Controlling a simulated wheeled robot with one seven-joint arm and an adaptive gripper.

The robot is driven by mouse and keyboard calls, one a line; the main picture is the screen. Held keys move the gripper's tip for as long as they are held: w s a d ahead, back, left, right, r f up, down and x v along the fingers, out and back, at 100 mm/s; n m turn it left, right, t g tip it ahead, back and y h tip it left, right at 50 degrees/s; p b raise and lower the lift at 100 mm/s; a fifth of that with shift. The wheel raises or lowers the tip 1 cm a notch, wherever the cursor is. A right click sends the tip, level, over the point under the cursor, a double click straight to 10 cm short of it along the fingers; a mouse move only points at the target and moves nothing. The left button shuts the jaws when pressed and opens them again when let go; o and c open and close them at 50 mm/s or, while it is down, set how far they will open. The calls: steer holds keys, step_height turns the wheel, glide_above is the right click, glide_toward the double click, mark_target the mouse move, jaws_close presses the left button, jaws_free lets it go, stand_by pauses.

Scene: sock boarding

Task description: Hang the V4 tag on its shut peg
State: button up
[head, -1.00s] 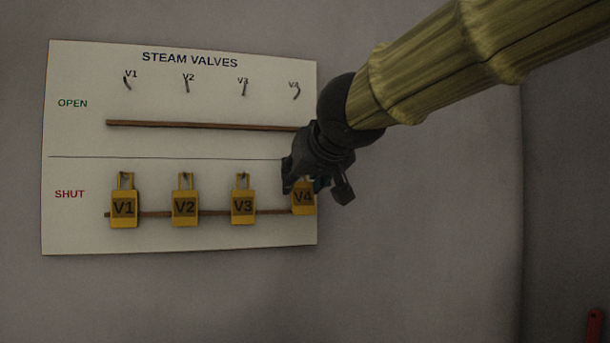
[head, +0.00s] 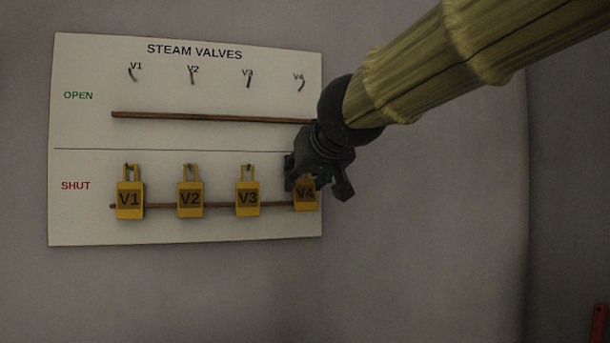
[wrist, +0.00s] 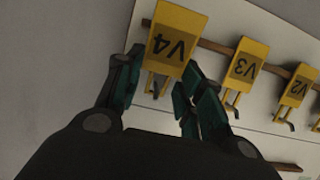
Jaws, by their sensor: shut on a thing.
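The yellow V4 tag (head: 306,199) is at the right end of the SHUT row, its upper part hidden by my gripper (head: 303,178) in the head view. In the wrist view the V4 tag (wrist: 176,40) sits between the fingers of my gripper (wrist: 162,72), which is shut on it near its loop end. The tag is in front of the lower rail (head: 225,206), in line with the other tags. The shut peg for V4 is hidden in the head view. I cannot tell whether the loop is around it.
The V1 (head: 130,199), V2 (head: 190,199) and V3 (head: 247,198) tags hang on SHUT pegs to the left. The OPEN pegs above are empty, including the V4 one (head: 301,85). An upper rail (head: 210,117) crosses the board (head: 85,140). Bare wall lies right of it.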

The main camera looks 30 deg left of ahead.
steer(key=o, duration=0.8)
steer(key=v, duration=1.2)
